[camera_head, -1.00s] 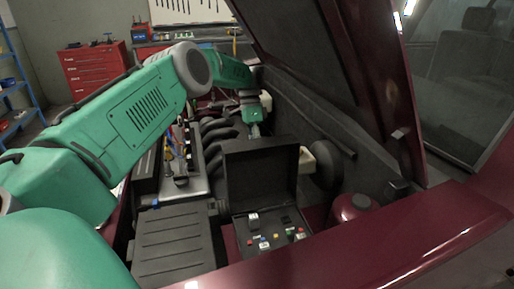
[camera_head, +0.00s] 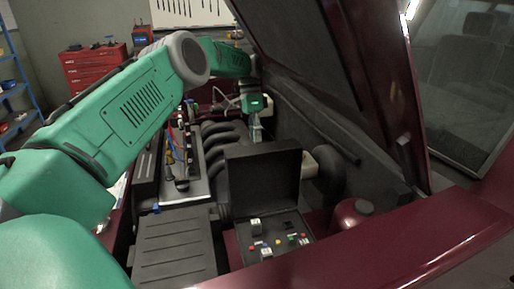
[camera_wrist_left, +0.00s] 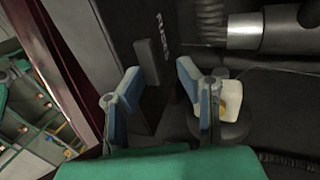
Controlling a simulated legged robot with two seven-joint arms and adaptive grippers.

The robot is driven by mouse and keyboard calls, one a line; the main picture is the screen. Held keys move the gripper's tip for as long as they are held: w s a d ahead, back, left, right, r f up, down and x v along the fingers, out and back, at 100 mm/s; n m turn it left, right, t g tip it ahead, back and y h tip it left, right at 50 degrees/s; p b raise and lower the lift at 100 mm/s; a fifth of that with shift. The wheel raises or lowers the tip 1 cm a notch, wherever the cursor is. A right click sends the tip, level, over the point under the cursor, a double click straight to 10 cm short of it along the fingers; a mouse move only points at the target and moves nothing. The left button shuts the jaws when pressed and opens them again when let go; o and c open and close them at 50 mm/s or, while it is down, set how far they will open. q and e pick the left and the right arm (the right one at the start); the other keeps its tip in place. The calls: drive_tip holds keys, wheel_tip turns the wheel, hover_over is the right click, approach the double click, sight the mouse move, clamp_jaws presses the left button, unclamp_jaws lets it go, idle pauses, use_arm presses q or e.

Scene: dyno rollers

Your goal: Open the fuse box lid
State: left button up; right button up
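The fuse box (camera_head: 245,262) sits in the engine bay. Its black lid (camera_head: 262,182) stands open and roughly upright, and coloured fuses show inside. The lid's lettered outer face (camera_wrist_left: 160,50) shows in the left wrist view, with a raised tab. My left gripper (camera_head: 256,136) is behind the lid's top edge in the head view. In the left wrist view its blue-padded fingers (camera_wrist_left: 158,78) are spread apart, with nothing held between them; whether one touches the lid I cannot tell. My right gripper is out of view.
The raised maroon hood (camera_head: 385,85) hangs over the bay at the right. Curved dark pipes (camera_head: 220,140) lie left of the lid. The maroon fender (camera_head: 400,240) crosses in front.

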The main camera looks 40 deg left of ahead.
use_arm(q)
drive_tip(key=shift+w+d+r, duration=0.1)
drive_tip(key=shift+d+r, duration=0.05)
drive_tip(key=shift+r, duration=1.1)
drive_tip(key=shift+d+r, duration=0.1)
drive_tip(key=shift+r, duration=1.15)
drive_tip(key=shift+a+f, duration=0.1)
drive_tip(key=shift+a, duration=0.15)
drive_tip(key=shift+a, duration=0.1)
drive_tip(key=shift+f, duration=0.15)
